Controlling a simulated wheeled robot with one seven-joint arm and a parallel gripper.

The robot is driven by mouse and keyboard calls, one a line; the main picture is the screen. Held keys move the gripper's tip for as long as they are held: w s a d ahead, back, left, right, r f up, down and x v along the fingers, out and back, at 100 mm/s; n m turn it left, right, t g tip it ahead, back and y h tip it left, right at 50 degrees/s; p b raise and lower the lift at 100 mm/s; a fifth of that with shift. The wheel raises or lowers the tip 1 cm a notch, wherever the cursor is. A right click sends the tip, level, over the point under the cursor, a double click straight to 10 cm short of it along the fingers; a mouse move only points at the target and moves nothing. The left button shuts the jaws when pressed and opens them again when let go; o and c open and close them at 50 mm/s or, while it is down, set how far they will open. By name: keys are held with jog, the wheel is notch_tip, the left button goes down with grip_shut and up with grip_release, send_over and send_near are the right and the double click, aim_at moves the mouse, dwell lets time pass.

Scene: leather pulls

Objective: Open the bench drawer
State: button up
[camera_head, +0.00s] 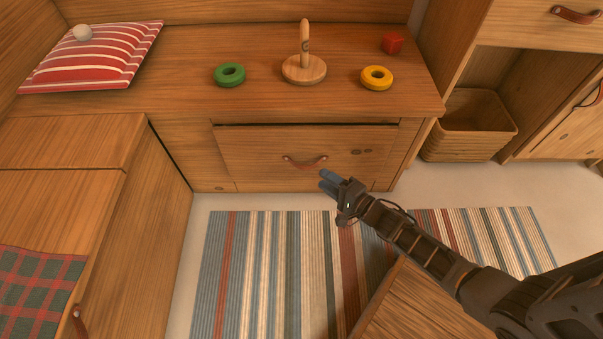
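The bench drawer (250,152) is a wide wooden front under the bench top. A dark gap runs along its top edge, and I cannot tell whether it stands slightly out. Its brown leather pull (305,163) is a curved strap at the middle of the front. My gripper (325,180) has blue fingertips and is just below and right of the pull in the picture. The two fingers look parted, with nothing seen between them. I cannot tell how far the fingers are from the strap.
On the bench top (190,50) are a green ring (230,75), a wooden peg stand (304,69), a yellow ring (377,78), a red cube (392,43) and a striped cushion (95,58). A basket (470,130) stands right. A striped rug (265,270) covers the floor.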

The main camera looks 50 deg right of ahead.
jog(key=w+b, duration=0.2)
jog(key=w, duration=0.5)
jog(key=shift+d+f+b, duration=0.3)
jog(key=shift+d+f, duration=0.15)
grip_shut()
